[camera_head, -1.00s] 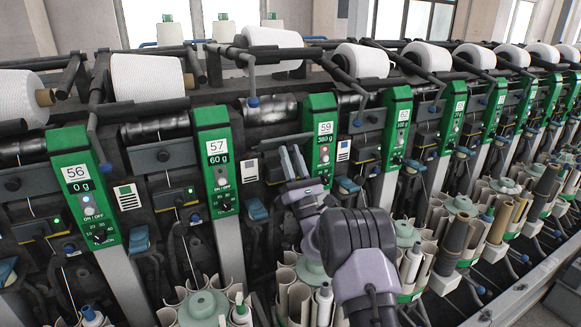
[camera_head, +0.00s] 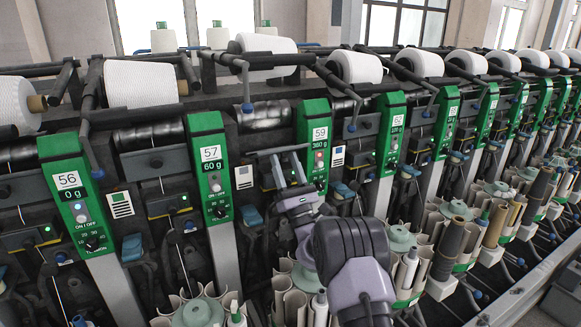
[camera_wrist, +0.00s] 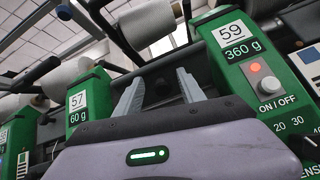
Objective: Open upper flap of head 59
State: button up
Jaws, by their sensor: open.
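The green panel of head 59 (camera_head: 315,145) reads "59" and "360 g". It also shows in the wrist view at right (camera_wrist: 245,60), with a lit red-orange button. My gripper (camera_head: 288,168) is in front of the dark unit left of this panel, its fingers pointing at the machine. In the wrist view my gripper (camera_wrist: 160,92) is open, with both fingers apart and nothing held.
The green panel of head 57 (camera_head: 210,168) stands to the left. White cones (camera_head: 268,52) and dark bars lie above. Below are bobbin magazines (camera_head: 200,310) with upright tubes. Similar heads run in a row to the right, leaving narrow gaps.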

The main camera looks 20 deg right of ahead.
jog(key=s+d+b, duration=0.1)
jog(key=s+d, duration=0.1)
jog(key=s, duration=1)
jog(key=shift+s+d+f, duration=0.2)
jog(key=shift+d+f, duration=0.05)
jog(key=shift+d, duration=0.05)
